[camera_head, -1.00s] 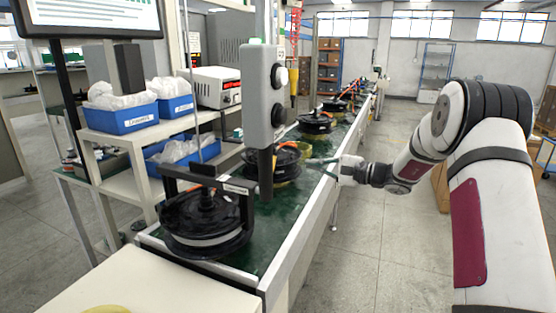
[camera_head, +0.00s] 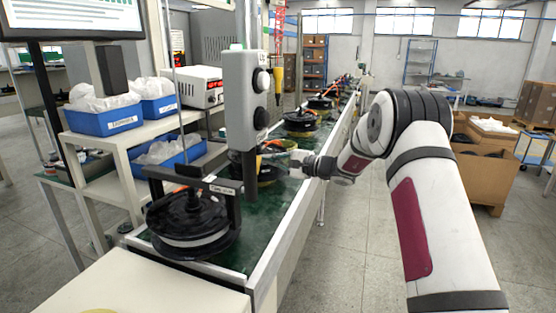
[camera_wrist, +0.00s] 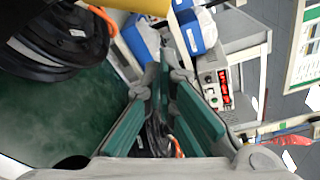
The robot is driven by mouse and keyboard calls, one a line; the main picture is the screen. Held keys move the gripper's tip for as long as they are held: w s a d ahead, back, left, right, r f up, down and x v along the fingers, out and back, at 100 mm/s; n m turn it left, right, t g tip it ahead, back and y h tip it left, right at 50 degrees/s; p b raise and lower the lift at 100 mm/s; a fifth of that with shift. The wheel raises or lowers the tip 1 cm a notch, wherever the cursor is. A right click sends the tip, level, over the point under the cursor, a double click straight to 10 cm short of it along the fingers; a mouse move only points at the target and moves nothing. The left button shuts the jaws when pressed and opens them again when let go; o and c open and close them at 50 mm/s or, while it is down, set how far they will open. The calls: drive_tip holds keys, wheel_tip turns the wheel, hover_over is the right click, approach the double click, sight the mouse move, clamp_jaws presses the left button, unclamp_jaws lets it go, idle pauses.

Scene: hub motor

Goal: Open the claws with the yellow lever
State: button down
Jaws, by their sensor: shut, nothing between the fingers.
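My gripper (camera_head: 277,154) reaches in from the right over the conveyor line, beside a black hub motor (camera_head: 258,173) half hidden behind a grey post. In the wrist view my gripper (camera_wrist: 165,78) is shut and empty, its green finger pads showing. A yellow cylindrical part (camera_wrist: 138,5), possibly the yellow lever, crosses the top of the wrist view, apart from the fingers. Its far end is cut off. A black hub motor (camera_wrist: 50,45) with an orange cable lies beside it at the upper left. I cannot make out the claws.
The grey control post (camera_head: 247,100) stands in front of the line. A nearer hub motor (camera_head: 192,222) sits under a black frame. Blue bins (camera_head: 106,121) and a power supply (camera_head: 193,86) stand on shelves at left.

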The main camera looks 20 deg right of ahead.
drive_tip(key=shift+s+a+r+p, duration=0.2)
drive_tip(key=shift+s+a+r, duration=0.05)
drive_tip(key=shift+s, duration=0.25)
drive_tip(key=shift+s+a+r+p, duration=0.15)
drive_tip(key=shift+s+a+r, duration=0.05)
drive_tip(key=shift+s, duration=0.3)
drive_tip(key=shift+r+b, duration=0.1)
drive_tip(key=shift+b, duration=0.25)
drive_tip(key=shift+s+a+r+b, duration=0.1)
drive_tip(key=shift+r+b, duration=0.05)
drive_tip(key=shift+b, duration=0.15)
